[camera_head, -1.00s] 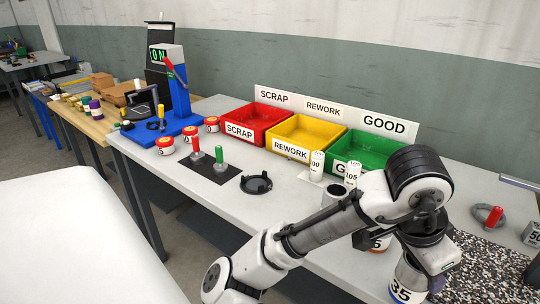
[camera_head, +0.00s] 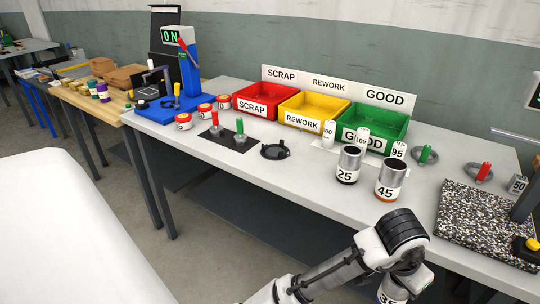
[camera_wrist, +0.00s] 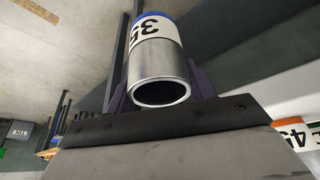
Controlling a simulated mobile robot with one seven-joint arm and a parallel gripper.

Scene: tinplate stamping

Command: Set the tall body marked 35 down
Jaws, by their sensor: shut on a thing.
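The tall body marked 35 (camera_wrist: 158,68) is a silver metal cylinder with a white label and a blue band. In the wrist view it sits between the jaws of my gripper (camera_wrist: 155,85), which is shut on it. In the head view the body (camera_head: 388,293) shows only in part at the bottom edge, below my wrist, in front of the table's near edge. My gripper's fingers are mostly hidden there. The tall bodies marked 25 (camera_head: 348,163) and 45 (camera_head: 390,180) stand upright on the table, beyond my gripper.
The grey table (camera_head: 300,185) has free room left of the 25 body. Red (camera_head: 241,111), yellow (camera_head: 285,123) and green (camera_head: 350,137) bins stand behind. A black ring fixture (camera_head: 276,152) lies mid-table. A speckled slab (camera_head: 470,225) lies at the right.

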